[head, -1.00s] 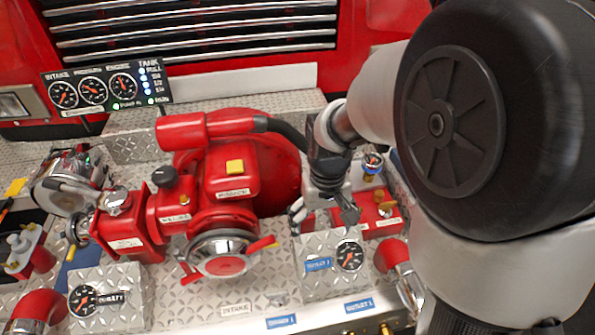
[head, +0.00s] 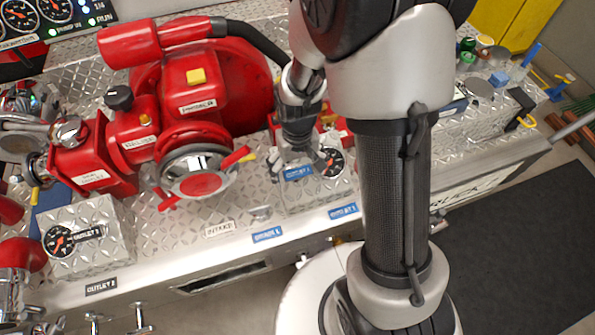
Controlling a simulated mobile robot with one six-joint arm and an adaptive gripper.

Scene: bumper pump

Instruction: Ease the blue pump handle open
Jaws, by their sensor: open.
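My gripper (head: 302,160) hangs open and empty, pointing down over the diamond-plate gauge box labelled OUTLET 1, beside its round gauge (head: 330,162). Its fingers partly cover the box top, and I cannot tell whether they touch it. No handle that is clearly the blue pump handle shows. A blue OUTLET label (head: 298,174) is on the box just below the gripper, and two more blue labels (head: 268,235) (head: 343,211) are on the panel's front edge. Small blue parts (head: 556,91) show at the far right. My arm hides the area right of the gauge.
The red pump (head: 200,90) with its hose stands left of my gripper. A second gauge box (head: 85,240) is at the left. Silver handles (head: 140,320) stick out below the front edge. The dark mat (head: 510,250) at right is clear.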

